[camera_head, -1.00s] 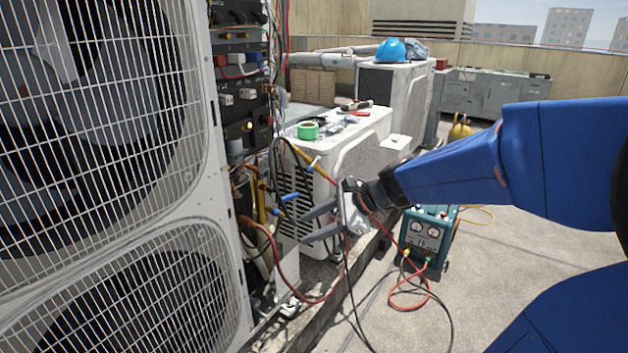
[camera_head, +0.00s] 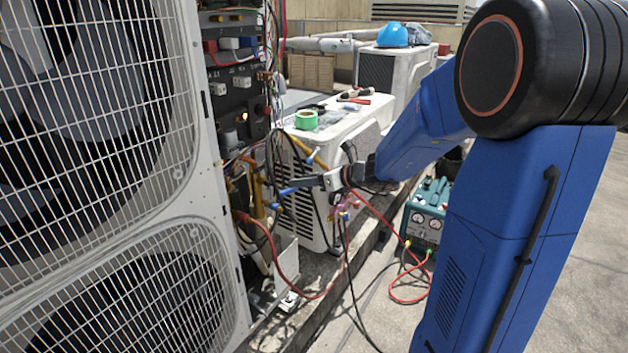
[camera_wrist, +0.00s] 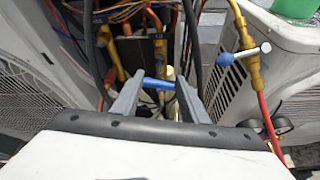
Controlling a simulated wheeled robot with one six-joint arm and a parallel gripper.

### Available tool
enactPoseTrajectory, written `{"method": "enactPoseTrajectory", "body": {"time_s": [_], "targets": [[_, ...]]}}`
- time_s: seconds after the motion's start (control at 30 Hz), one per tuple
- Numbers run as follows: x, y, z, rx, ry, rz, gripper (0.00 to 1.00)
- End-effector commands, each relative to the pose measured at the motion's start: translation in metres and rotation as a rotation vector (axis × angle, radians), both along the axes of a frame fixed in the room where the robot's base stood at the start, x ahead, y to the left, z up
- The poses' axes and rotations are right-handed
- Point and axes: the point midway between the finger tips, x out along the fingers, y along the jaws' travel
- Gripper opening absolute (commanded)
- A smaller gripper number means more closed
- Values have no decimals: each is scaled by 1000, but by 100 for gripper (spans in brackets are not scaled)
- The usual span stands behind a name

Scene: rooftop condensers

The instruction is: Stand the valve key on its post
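A blue bar-shaped handle, apparently the valve key (camera_head: 287,191), is among the brass pipes and hoses beside the large condenser. In the wrist view the blue bar (camera_wrist: 158,84) lies crosswise between my two fingertips. My gripper (camera_head: 300,183) is open, with one finger on each side of the bar; it also shows in the wrist view (camera_wrist: 159,90). I see no clear contact. Its stem and lower end are hidden, and I cannot make out its post. A second blue-ended handle (camera_wrist: 265,47) sits on a brass fitting to the right.
The large condenser's grille (camera_head: 100,130) stands close on the left. A white unit (camera_head: 350,130) behind carries green tape (camera_head: 306,120) and tools. Red and black hoses hang below my gripper. A teal gauge box (camera_head: 427,215) stands on the roof at right.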

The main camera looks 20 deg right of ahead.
Motion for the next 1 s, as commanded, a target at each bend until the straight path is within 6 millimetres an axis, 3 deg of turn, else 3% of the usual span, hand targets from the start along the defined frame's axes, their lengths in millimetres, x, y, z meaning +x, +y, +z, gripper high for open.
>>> {"method": "enactPoseTrajectory", "body": {"time_s": [0.6, 1.0], "targets": [[71, 57, -37, -1, 1, 3, 40], [89, 70, -46, -1, -1, 2, 40]]}}
